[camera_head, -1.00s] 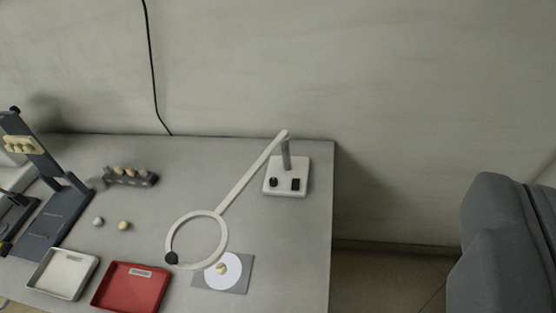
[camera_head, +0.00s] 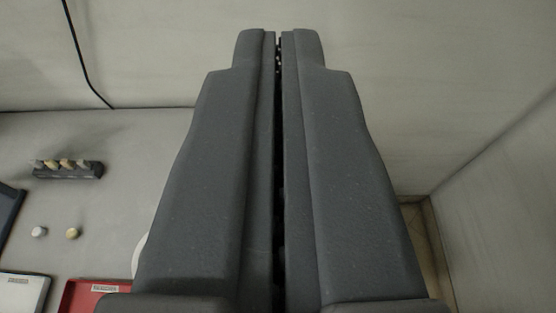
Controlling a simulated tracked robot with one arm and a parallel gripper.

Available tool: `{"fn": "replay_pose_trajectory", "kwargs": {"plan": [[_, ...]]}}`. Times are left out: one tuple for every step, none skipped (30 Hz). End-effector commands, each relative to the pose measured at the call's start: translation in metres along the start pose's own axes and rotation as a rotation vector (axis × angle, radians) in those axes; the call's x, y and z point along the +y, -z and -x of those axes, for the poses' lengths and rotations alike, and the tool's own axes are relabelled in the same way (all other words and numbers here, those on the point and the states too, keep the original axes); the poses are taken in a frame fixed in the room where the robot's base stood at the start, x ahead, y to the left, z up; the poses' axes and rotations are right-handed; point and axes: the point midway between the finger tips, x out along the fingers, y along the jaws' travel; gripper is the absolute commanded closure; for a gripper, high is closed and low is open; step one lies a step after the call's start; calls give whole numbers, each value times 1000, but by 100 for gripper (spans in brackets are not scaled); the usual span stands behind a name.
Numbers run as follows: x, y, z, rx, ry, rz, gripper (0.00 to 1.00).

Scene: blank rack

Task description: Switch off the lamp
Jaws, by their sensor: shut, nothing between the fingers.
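My gripper (camera_head: 278,40) fills the middle of the view, its two dark grey fingers side by side with only a thin gap, shut and empty. It hides nearly all of the lamp. Only a small white curved edge of the lamp's ring (camera_head: 139,256) shows at the left side of the gripper. The lamp's base, arm and switch are hidden behind the fingers, so I cannot tell whether the fingers touch them.
A grey table (camera_head: 130,135) lies at the left. On it stand a dark rack (camera_head: 68,171) with several small blanks, a silver round piece (camera_head: 39,232), a yellowish one (camera_head: 72,233), a red tray (camera_head: 70,298) and a white tray (camera_head: 22,293). A black cable (camera_head: 82,60) hangs on the wall.

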Motion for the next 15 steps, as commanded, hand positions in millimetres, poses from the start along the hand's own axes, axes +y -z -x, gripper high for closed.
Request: {"fn": "replay_pose_trajectory", "kwargs": {"plan": [[0, -3, -11, -13, -1, 0, 100], [0, -6, -19, -21, -1, 0, 100], [1, -13, -34, -37, -2, 0, 100], [1, -19, -46, -52, -3, 0, 100], [2, -26, -60, -64, -3, 0, 100], [-6, -36, -78, -82, -5, 0, 100], [-11, -47, -94, -102, -5, 2, 100], [-13, -59, -110, -119, -6, 3, 100], [-13, -74, -128, -141, -6, 3, 100], [-12, -86, -141, -155, -6, 3, 100], [-12, -102, -154, -176, -7, 4, 100], [-11, -119, -169, -196, -7, 4, 100], [-11, -133, -179, -211, -7, 5, 100], [-11, -148, -189, -228, -6, 5, 100], [-10, -169, -200, -252, -6, 5, 100]]}}
